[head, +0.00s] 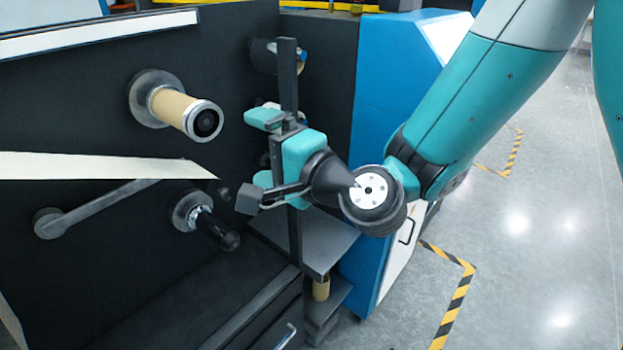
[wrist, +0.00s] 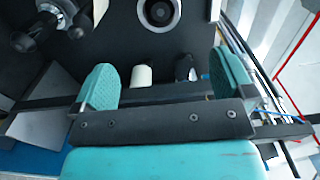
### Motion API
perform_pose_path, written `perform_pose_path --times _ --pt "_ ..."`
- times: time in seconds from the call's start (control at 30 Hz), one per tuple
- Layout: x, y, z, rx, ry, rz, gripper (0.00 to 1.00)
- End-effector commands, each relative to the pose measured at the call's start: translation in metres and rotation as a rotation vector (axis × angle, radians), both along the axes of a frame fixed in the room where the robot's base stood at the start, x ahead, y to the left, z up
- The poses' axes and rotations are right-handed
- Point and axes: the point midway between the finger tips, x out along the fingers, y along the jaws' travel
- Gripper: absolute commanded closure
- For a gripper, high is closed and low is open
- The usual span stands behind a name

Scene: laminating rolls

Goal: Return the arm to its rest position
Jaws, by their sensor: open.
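My gripper (head: 258,148) is in front of the dark machine panel in the head view, at the end of my teal arm. Its two teal fingers are spread apart, and nothing is between them. In the wrist view my gripper (wrist: 165,85) also shows open, with the fingers wide apart and the dark panel beyond. A dark vertical post (head: 289,80) stands right at the gripper, partly hidden by it. I cannot tell whether they touch.
A tan roll (head: 180,108) on a spindle sticks out of the panel at left. A bare black spindle (head: 212,228) is below it. A grey shelf (head: 318,243) lies below the gripper. A blue cabinet (head: 392,110) stands at right. Open floor (head: 540,220) lies further right.

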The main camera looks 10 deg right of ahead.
Motion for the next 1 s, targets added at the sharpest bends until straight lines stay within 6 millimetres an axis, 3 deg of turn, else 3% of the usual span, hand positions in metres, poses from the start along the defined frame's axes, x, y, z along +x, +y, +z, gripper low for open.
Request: perform_pose_path --times 0.33,0.57,0.67,0.8,1.0 --pt "-0.019 -0.009 0.006 -0.073 -0.032 0.083 0.0" --pt "-0.075 -0.015 0.007 -0.493 -0.169 0.421 0.0" --pt "-0.102 -0.034 -0.002 -0.716 -0.203 0.577 0.0" --pt "-0.139 -0.078 -0.015 -1.007 -0.19 0.774 0.0" --pt "-0.18 -0.138 -0.022 -1.271 -0.102 0.974 0.0"
